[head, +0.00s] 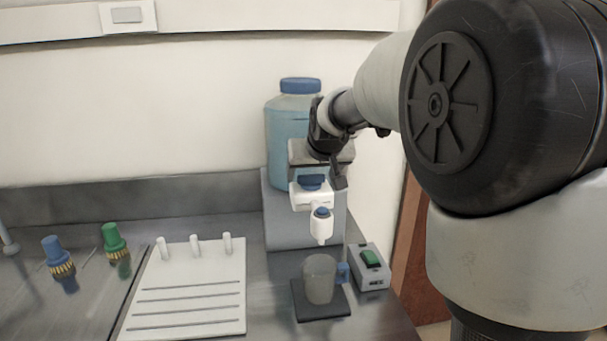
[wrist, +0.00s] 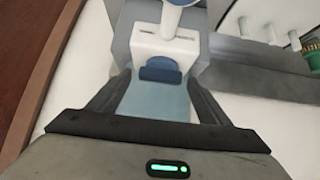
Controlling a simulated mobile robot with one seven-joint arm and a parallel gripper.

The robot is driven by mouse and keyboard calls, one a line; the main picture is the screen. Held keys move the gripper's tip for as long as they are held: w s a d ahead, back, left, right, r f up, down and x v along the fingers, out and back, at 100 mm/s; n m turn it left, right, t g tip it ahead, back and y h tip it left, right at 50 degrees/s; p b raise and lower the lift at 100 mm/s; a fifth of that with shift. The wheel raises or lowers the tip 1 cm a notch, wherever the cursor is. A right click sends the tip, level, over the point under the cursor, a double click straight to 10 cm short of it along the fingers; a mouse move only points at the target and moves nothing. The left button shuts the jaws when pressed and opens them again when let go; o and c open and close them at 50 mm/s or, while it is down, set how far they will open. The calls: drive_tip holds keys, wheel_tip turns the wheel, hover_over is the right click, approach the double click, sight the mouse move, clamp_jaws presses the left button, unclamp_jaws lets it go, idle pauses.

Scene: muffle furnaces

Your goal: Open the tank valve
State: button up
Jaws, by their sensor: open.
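The tank (head: 290,130) holds pale blue liquid, has a blue cap and stands on a grey stand at the back of the bench. On its front is a white valve body (head: 313,200) with a blue handle (head: 312,183), above a white nozzle with a blue top (head: 322,213). My gripper (head: 320,170) is at the tank's front, just above the valve, and hides part of the tank. In the wrist view my gripper (wrist: 158,79) is open and empty. The blue handle (wrist: 160,75) shows between its fingertips; I cannot tell whether they touch it.
A grey cup (head: 319,279) stands on a dark pad below the nozzle. A grey box with a green switch (head: 370,267) is to its right. A white rack with pegs (head: 190,290) and blue (head: 58,258) and green (head: 114,240) bench taps are to the left.

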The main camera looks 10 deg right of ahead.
drive_tip(key=c, duration=1)
drive_tip(key=shift+c, duration=0.2)
